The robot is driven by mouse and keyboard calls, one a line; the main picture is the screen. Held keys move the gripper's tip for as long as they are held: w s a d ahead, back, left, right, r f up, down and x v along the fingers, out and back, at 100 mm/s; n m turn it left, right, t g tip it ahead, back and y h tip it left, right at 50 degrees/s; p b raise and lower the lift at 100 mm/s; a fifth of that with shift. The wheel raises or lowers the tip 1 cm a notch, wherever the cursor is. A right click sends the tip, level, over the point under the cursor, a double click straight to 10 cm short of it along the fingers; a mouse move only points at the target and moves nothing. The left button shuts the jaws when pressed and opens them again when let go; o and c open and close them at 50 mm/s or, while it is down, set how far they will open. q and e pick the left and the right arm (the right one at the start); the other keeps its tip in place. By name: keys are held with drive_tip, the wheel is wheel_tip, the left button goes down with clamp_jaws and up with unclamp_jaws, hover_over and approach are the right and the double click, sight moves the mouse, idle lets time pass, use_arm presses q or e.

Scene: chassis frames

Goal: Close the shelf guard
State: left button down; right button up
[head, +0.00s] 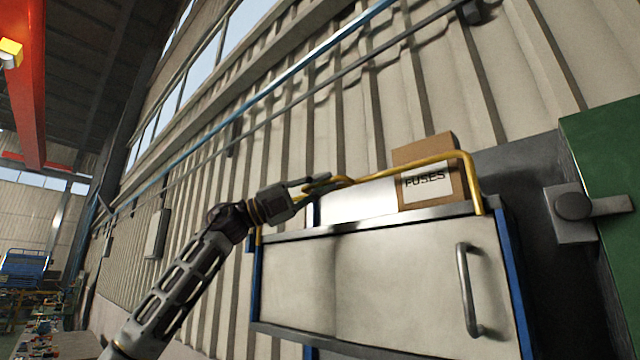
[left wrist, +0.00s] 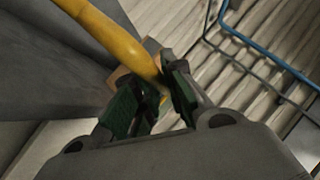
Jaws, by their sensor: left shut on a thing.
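The shelf guard (head: 472,182) is a bent yellow bar along the front top of a metal wall cabinet (head: 390,285). Its long rail runs above the cabinet's top edge, and its right end bends down to the right front corner. A short yellow piece shows at the left corner. My left gripper (head: 318,186) is shut on the rail toward its left part. In the left wrist view the yellow bar (left wrist: 108,36) runs between the green-padded fingers (left wrist: 156,92), which partly hide it. My right gripper is not in view.
A cardboard box labelled FUSES (head: 428,172) stands on the cabinet top behind the rail. The cabinet door has a vertical handle (head: 467,290). A green cabinet (head: 612,170) with a grey latch (head: 580,208) is at the right. Corrugated wall lies behind.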

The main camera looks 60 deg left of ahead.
use_arm(q)
drive_tip(key=c, duration=1.8)
unclamp_jaws()
drive_tip(key=shift+a+r, duration=0.15)
drive_tip(key=shift+r, duration=0.05)
drive_tip(key=o, duration=0.3)
drive_tip(key=shift+w+f, duration=0.1)
drive_tip(key=shift+w, duration=0.05)
drive_tip(key=shift+v, duration=2.4)
drive_tip(key=v, duration=0.7)
